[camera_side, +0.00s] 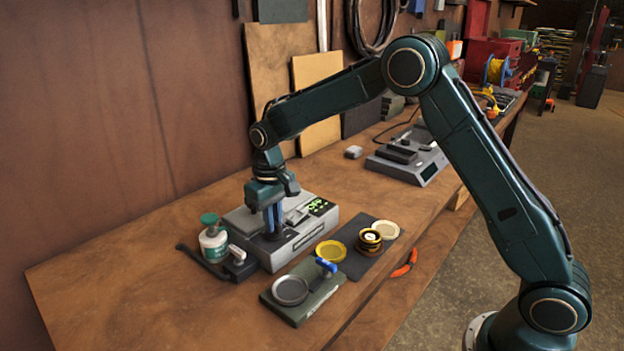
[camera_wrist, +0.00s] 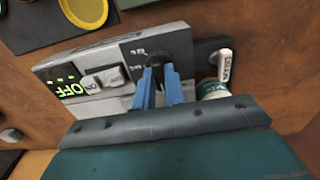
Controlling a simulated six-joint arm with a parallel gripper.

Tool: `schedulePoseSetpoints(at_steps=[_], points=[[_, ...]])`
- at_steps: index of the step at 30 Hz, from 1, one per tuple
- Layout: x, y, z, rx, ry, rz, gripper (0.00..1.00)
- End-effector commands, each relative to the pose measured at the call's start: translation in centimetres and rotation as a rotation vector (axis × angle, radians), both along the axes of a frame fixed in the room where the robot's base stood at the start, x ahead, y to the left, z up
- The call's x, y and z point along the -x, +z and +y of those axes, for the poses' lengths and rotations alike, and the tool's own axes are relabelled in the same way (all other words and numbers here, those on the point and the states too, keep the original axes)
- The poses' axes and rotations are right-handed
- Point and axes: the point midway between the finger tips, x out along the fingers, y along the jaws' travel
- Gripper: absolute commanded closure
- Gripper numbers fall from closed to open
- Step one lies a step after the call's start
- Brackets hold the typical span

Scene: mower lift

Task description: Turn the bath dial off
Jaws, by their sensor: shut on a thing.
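The bath unit is a grey box (camera_side: 292,248) on the bench, and it also shows in the wrist view (camera_wrist: 104,57). My gripper (camera_side: 272,230) points down over the box's top. In the wrist view its two blue fingers (camera_wrist: 159,80) are shut on the dark bath dial (camera_wrist: 172,43). The fingers partly cover the dial, so its pointer cannot be made out.
A green-capped jar (camera_side: 213,240) and a dark block with a pale lever (camera_side: 238,262) stand left of the box. A green stand with a round dish (camera_side: 290,290), a yellow dish (camera_side: 331,250) and a dark mat (camera_side: 357,262) lie in front. Bare bench lies at the front left.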

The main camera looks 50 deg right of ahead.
Motion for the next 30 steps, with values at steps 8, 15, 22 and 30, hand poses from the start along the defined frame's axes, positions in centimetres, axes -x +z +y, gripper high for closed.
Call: schedulePoseSetpoints(at_steps=[8, 15, 22, 30], points=[[0.0, 0.1, 0.0, 0.000, 0.001, -0.001, 0.66], [0.0, 0.2, 0.0, 0.000, 0.000, -0.001, 0.66], [-0.1, 1.7, 0.0, 0.000, 0.000, -0.004, 0.66], [-0.1, 5.6, 0.0, -0.001, 0.000, -0.005, 0.66]])
